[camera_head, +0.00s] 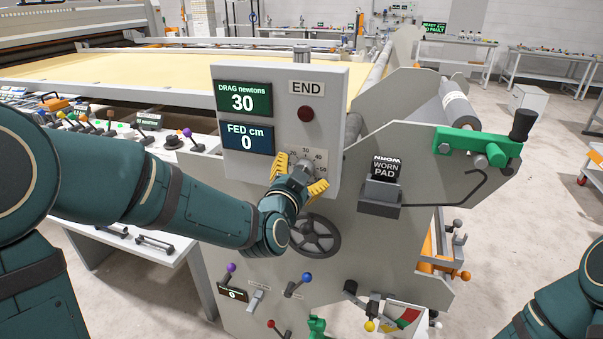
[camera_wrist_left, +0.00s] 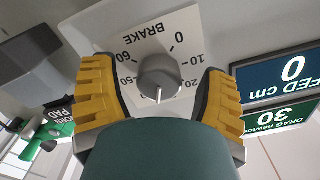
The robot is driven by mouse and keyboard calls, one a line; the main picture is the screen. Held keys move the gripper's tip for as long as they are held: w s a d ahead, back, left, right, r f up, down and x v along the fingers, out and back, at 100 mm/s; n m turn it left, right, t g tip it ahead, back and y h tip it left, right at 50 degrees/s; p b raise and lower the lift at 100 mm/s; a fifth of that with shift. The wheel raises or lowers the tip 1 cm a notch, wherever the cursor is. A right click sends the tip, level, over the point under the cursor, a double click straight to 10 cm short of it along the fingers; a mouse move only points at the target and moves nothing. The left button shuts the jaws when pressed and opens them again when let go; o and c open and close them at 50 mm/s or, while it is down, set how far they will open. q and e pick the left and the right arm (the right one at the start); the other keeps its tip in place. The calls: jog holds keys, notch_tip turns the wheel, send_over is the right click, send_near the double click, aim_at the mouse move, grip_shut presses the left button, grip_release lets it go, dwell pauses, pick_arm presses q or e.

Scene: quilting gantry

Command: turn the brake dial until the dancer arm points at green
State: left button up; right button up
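The brake dial is a round grey knob (camera_wrist_left: 159,77) on a white scale plate marked BRAKE (camera_wrist_left: 150,35). Its white pointer mark faces the palm, between the visible 20 and 50. My left gripper (camera_head: 300,174) is at the dial; in the wrist view its yellow fingers stand apart on either side of the knob, with visible gaps. The knob is partly hidden in the head view. A gauge plate (camera_head: 405,318) with red, yellow and green sectors is low on the machine. I cannot clearly make out the dancer arm's pointing. My right gripper is outside the view.
The drag display (camera_head: 243,99) reads 30 and the fed display (camera_head: 247,139) reads 0. A handwheel (camera_head: 315,235) sits just below my left gripper. Purple, blue, red and yellow knobbed levers are lower down. A worn-pad block (camera_head: 380,195) and green crank bracket (camera_head: 470,145) are to the right.

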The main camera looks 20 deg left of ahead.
pick_arm(q)
jog(key=shift+s+r, duration=0.1)
jog(key=s, duration=0.7)
jog(key=shift+s, duration=0.2)
jog(key=shift+a, duration=0.1)
